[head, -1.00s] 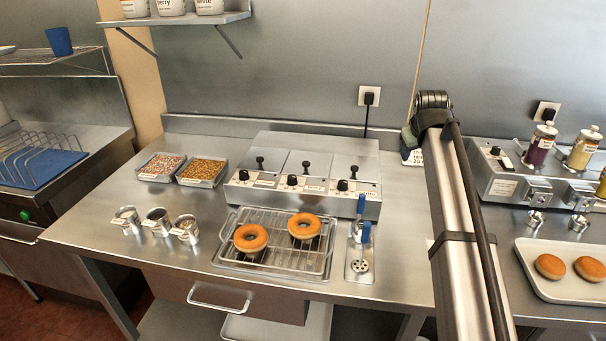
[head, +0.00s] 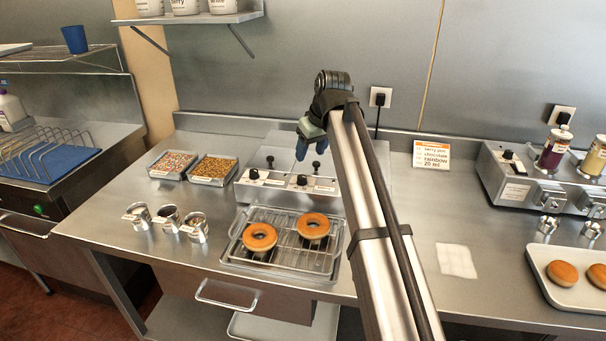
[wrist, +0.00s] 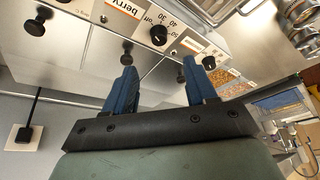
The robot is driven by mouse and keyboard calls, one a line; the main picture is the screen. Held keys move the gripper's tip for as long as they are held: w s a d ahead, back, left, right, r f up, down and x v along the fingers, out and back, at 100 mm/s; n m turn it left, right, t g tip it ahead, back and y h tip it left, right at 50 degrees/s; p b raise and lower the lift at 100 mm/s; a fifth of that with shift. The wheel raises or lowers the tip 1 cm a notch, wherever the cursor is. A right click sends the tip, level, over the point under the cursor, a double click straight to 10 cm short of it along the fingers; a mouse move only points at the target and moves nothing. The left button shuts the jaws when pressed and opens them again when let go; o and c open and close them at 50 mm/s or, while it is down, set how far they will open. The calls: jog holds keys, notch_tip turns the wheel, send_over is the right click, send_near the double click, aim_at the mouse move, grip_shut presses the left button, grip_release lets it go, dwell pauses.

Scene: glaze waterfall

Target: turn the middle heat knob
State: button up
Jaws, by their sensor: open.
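The middle heat knob (head: 302,180) is a small black dial on the sloped front of the grey glaze warmer (head: 246,192). It also shows in the wrist view (wrist: 158,35), beside a "berry" label and temperature marks. My gripper (head: 303,148) hangs over the warmer's top, behind and above this knob. In the wrist view its two blue fingers (wrist: 158,66) are spread and empty, and the knob appears beyond the gap between their tips, apart from both. The left knob (head: 254,174) is clear in the head view; the right knob is hidden behind my arm.
Black lid handles (head: 270,160) stand on the warmer near my fingers. A wire rack with two donuts (head: 313,226) lies in front. Sprinkle trays (head: 213,169) and metal cups (head: 197,227) are to the left.

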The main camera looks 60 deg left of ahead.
aim_at(302, 176)
jog(key=x, duration=1.1)
jog(key=shift+c, duration=0.5)
jog(key=c, duration=0.9)
